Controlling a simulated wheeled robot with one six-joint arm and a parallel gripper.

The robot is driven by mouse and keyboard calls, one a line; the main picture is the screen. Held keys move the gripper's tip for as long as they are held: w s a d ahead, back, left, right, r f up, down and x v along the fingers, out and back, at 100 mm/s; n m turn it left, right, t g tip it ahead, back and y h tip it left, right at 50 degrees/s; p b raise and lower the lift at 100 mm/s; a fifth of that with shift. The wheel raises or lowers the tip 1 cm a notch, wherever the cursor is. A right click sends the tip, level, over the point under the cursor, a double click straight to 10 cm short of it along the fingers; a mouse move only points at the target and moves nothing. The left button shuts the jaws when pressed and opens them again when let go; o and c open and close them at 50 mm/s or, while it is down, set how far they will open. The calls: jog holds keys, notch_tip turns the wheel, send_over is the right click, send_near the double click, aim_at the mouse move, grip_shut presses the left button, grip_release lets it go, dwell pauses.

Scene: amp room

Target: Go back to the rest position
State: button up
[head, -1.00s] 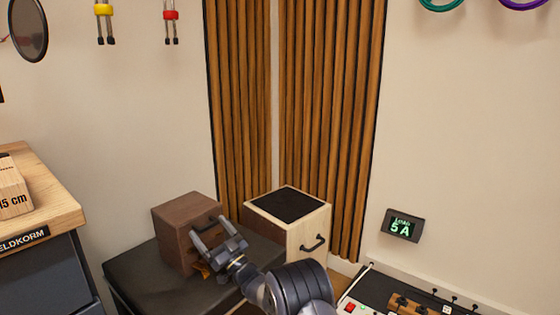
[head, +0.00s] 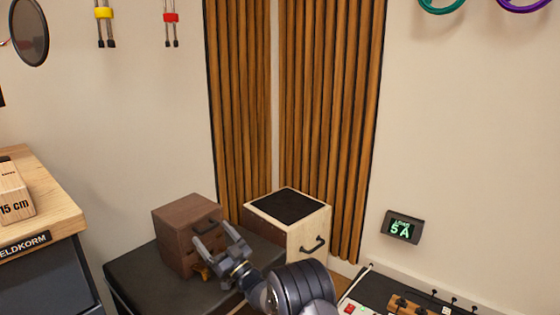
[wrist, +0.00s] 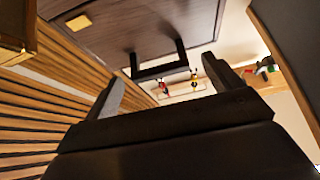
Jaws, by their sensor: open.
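My gripper (head: 218,240) is open and empty in the head view, just in front of a dark brown wooden box (head: 180,225) with a dark handle (head: 206,227). The box sits on a black-topped stand (head: 150,280). In the wrist view my gripper's two fingers (wrist: 160,88) are spread, with the dark handle (wrist: 158,68) between and beyond them. The handle appears apart from the fingers. My arm reaches in from the bottom of the head view.
A pale wooden box (head: 308,240) with a black top stands right of the brown box. Wooden slat panels (head: 325,120) fill the corner behind. A wooden-topped cabinet (head: 50,205) is at left. A switch panel (head: 400,300) and small display (head: 402,227) are at right.

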aim_at(211, 228)
jog(key=s+d+p, duration=0.4)
jog(key=s+d, duration=0.3)
jog(key=d, duration=0.2)
jog(key=w+a+r+b, duration=0.1)
jog(key=w+a+b, duration=0.1)
jog(key=w+a, duration=0.1)
jog(key=w+a+b, duration=0.1)
jog(key=w+a, duration=0.2)
jog(key=a, duration=0.1)
jog(key=w+a+r+b, duration=0.1)
jog(key=w+a+b, duration=0.1)
jog(key=a, duration=0.2)
jog(key=shift+w+a+r+b, duration=0.1)
jog(key=shift+w+r+b, duration=0.2)
jog(key=shift+w, duration=0.1)
jog(key=shift+w+g+h, duration=0.1)
jog(key=shift+g+h, duration=0.2)
jog(key=shift+r, duration=0.1)
